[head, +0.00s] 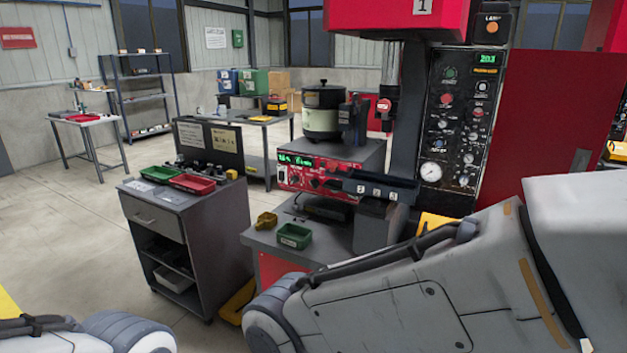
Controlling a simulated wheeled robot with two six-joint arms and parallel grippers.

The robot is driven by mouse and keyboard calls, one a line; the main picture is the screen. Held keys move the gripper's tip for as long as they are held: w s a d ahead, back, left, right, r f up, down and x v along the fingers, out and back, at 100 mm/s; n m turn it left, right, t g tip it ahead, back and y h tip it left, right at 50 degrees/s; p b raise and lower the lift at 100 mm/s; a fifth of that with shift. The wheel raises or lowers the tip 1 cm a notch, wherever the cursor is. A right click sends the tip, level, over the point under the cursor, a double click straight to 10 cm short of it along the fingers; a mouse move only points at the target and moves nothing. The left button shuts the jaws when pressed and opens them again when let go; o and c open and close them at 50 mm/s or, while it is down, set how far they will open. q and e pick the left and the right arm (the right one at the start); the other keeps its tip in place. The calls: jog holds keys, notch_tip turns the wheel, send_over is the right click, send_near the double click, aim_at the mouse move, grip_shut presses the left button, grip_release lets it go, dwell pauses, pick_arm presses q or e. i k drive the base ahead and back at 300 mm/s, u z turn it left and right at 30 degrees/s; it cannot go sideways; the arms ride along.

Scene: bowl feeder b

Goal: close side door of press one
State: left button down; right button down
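Press one (398,15), with a red head marked "1", stands at the upper middle right. Its black control panel (462,110) has a green display, knobs and a round gauge. A large flat red panel (535,110) extends to the right from behind the control panel and looks like the side door, standing out from the press. A dark handle-like patch (579,161) is on it. My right arm covers its lower part. My arms show at the lower left and lower right, but neither gripper is in view.
A bowl feeder (322,112) sits on a red-fronted control box (310,175) left of the press. A grey cart (185,235) with trays stands left. Floor farther left is open.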

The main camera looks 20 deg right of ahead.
aim_at(556, 111)
jog(key=z, duration=0.9)
jog(key=i, duration=0.8)
jog(key=z, duration=0.75)
